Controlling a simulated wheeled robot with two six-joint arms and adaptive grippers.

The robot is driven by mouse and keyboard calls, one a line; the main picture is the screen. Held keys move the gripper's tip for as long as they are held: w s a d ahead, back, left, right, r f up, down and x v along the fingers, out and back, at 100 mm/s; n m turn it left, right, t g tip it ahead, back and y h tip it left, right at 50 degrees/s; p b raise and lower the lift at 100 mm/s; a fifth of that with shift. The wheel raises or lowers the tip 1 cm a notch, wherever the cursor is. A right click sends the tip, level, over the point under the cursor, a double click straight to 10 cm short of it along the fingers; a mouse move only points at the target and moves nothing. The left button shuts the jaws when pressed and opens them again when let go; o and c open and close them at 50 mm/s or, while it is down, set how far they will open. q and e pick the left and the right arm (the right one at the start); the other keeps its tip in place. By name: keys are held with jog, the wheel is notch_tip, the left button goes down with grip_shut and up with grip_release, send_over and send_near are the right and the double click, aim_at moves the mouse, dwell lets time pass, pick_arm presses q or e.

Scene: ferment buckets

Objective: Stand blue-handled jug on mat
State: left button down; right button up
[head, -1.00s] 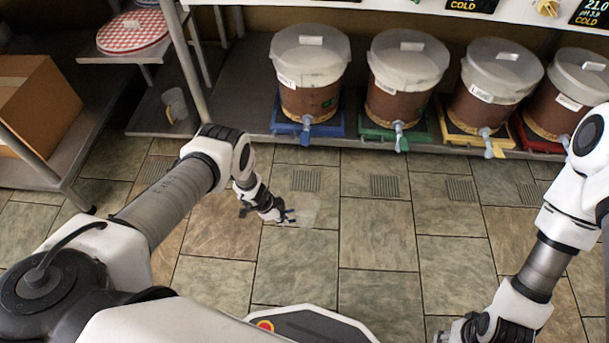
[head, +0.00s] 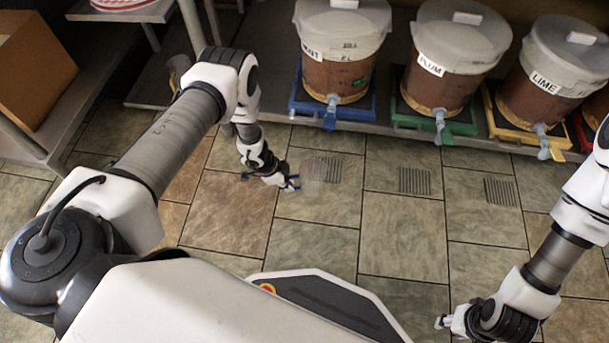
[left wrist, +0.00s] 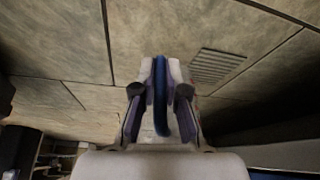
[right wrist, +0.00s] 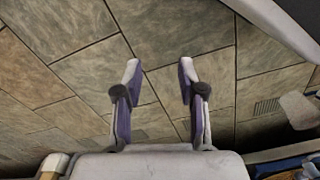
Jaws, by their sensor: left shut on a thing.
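My left gripper (head: 285,181) is shut on the blue handle (left wrist: 160,95) of a clear jug (head: 314,179). The jug is see-through and faint in the head view, held out in front of me over the tiled floor. The handle sits between both fingers in the left wrist view; the jug's tilt is hard to tell. My right gripper (head: 448,321) is low at the right; its fingers (right wrist: 160,85) are apart and empty. A round red-and-white checked mat (head: 122,4) lies on a small shelf at the upper left, cut by the frame edge.
Lidded brown buckets stand on a blue tray (head: 303,107), a green tray (head: 462,128) and a yellow tray (head: 560,140), taps facing me. A cardboard box (head: 35,60) is at the left. Another jug (head: 178,64) is partly behind my left arm. The floor between is clear.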

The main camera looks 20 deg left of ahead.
aim_at(312, 174)
pick_arm(q)
jog(key=w+b, duration=0.1)
jog(key=b, duration=0.1)
jog(key=w+f+b, duration=0.1)
jog(key=b, duration=0.1)
jog(key=w+b, duration=0.1)
jog(key=b, duration=0.2)
jog(key=shift+d+f, duration=0.1)
jog(key=shift+f, duration=0.2)
jog(key=w+b, duration=0.1)
jog(key=w, duration=0.4)
jog(key=w+b, duration=0.1)
jog(key=w, duration=0.1)
jog(key=shift+w+d+r+b, duration=0.2)
jog(key=shift+w+d+b, duration=0.05)
jog(key=shift+b, duration=0.05)
notch_tip(312, 174, down, 3)
jog(key=b, duration=0.3)
jog(key=shift+w+f, duration=0.1)
jog(key=shift+w, duration=0.05)
jog(key=shift+f, duration=0.25)
jog(key=shift+r, duration=0.25)
jog(key=shift+f, duration=0.25)
jog(key=c, duration=1.2)
grip_release()
pick_arm(e)
notch_tip(312, 174, down, 15)
jog(key=w, duration=0.1)
jog(key=shift+w, duration=0.15)
